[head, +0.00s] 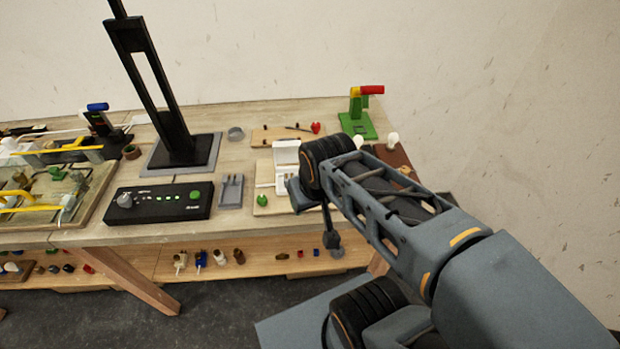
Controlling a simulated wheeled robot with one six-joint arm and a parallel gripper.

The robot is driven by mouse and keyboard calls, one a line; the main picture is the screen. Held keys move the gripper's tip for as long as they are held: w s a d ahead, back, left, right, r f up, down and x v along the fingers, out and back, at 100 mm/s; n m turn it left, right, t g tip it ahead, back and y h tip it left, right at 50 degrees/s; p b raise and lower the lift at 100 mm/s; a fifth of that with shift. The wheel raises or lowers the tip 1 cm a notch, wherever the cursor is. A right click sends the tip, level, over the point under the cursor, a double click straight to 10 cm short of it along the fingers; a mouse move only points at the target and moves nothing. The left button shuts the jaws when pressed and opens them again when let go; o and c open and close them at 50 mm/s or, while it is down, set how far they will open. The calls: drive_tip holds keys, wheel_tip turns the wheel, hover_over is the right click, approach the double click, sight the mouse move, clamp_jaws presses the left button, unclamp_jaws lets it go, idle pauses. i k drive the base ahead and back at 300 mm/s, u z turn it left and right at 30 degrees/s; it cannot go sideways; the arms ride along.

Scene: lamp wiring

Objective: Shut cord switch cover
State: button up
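The cord switch (285,180) is a small white housing on a pale wooden board. Its white cover (286,153) stands up at the back of the housing, open. My arm's dark joint covers the right side of the switch. The dark end part of my arm, apparently my gripper (332,241), hangs low in front of the table's front edge, below and to the right of the switch. It is small and dark, and its fingers cannot be made out. I see nothing held in it.
A black control box (158,203) and a grey tray (231,190) lie left of the switch. A black lamp stand (183,150) rises behind them. A green stand with a red and yellow top (358,122) is at the back right. Small parts lie on the lower shelf (205,262).

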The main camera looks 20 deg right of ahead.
sight(285, 150)
drive_tip(key=z, duration=0.1)
drive_tip(key=k, duration=0.5)
drive_tip(key=u, duration=0.8)
drive_tip(key=i, duration=1)
drive_tip(key=u, duration=0.5)
